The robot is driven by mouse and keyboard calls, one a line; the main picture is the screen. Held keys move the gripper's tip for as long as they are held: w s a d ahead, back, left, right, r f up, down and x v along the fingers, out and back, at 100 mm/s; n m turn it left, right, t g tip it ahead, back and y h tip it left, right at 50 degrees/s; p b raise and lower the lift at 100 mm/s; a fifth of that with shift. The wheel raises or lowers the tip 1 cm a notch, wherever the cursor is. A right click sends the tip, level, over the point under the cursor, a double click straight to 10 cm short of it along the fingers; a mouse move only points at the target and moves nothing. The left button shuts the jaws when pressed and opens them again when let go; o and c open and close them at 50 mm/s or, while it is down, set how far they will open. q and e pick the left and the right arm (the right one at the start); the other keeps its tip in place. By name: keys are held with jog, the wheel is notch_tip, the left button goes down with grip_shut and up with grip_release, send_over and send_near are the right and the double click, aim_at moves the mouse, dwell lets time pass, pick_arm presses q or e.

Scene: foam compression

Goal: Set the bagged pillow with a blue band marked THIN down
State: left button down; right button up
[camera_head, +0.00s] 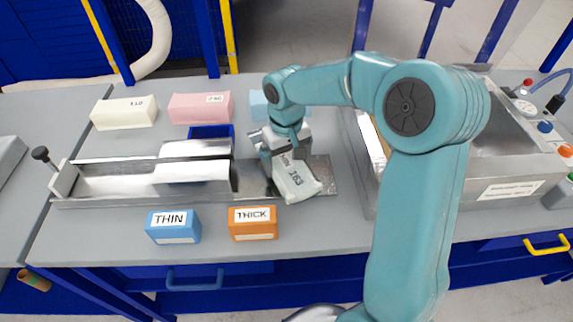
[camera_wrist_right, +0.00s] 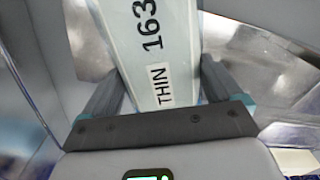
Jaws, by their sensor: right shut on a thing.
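The bagged pillow (camera_head: 298,182) is pale and printed with a number that ends in 63. In the right wrist view the pillow (camera_wrist_right: 150,50) shows "163" and a white THIN label. A blue band cannot be made out clearly. My right gripper (camera_head: 282,152) is shut on the pillow, one finger on each side. The pillow is over the right end of the metal channel (camera_head: 325,172), slightly tilted. I cannot tell whether its underside touches the metal. My left gripper is not in view.
A blue THIN block (camera_head: 173,227) and an orange THICK block (camera_head: 253,223) stand in front of the channel. Cream (camera_head: 124,113) and pink (camera_head: 201,108) packs lie behind it, near a blue tray (camera_head: 211,131). A metal bin (camera_head: 500,150) stands at the right.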

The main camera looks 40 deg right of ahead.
aim_at(286, 163)
notch_tip(286, 163, down, 2)
jog(key=shift+w+f, duration=0.1)
jog(key=shift+f, duration=0.05)
jog(key=shift+f, duration=0.1)
jog(key=o, duration=0.5)
jog(key=shift+o, duration=0.2)
notch_tip(286, 163, up, 12)
jog(key=shift+r, duration=0.2)
dwell(0.5)
